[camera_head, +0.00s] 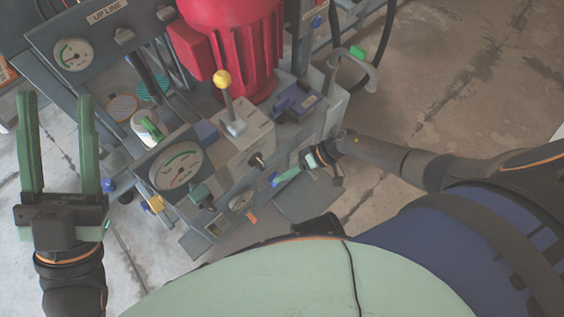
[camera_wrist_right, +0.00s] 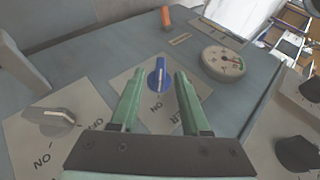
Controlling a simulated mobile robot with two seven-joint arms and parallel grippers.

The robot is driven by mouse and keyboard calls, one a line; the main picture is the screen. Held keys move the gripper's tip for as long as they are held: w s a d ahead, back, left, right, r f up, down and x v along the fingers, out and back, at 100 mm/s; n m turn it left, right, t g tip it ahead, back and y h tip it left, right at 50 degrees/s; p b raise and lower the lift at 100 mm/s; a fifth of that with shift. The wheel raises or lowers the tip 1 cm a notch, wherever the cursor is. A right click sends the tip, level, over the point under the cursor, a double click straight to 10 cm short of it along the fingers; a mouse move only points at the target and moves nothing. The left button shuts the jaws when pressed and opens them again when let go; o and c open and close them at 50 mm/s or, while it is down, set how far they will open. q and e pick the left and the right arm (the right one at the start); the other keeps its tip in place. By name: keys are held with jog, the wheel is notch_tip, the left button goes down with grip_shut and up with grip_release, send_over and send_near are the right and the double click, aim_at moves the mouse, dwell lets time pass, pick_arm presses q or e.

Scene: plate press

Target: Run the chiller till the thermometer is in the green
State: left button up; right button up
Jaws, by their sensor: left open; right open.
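A blue knob (camera_wrist_right: 156,76) stands on a light plate in the right wrist view. The plate bears ON and a partly hidden word ending in ER. My right gripper (camera_wrist_right: 158,84) is open, with one green finger on each side of the knob; I cannot tell whether they touch it. In the head view it is at the machine's front face (camera_head: 284,178). A small round dial (camera_wrist_right: 222,63) with a green patch lies right of the knob; its needle is too small to read surely. My left gripper (camera_head: 63,110) is open and empty, fingers pointing up, left of the machine.
A grey knob (camera_wrist_right: 48,120) marked ON is left of the blue one, and dark knobs (camera_wrist_right: 298,154) are at the right. The machine carries larger gauges (camera_head: 180,170), a yellow-balled lever (camera_head: 222,80) and a red motor (camera_head: 240,40). Floor at the right is clear.

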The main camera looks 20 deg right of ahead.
jog(key=shift+x, duration=0.8)
jog(key=shift+c, duration=0.3)
grip_shut()
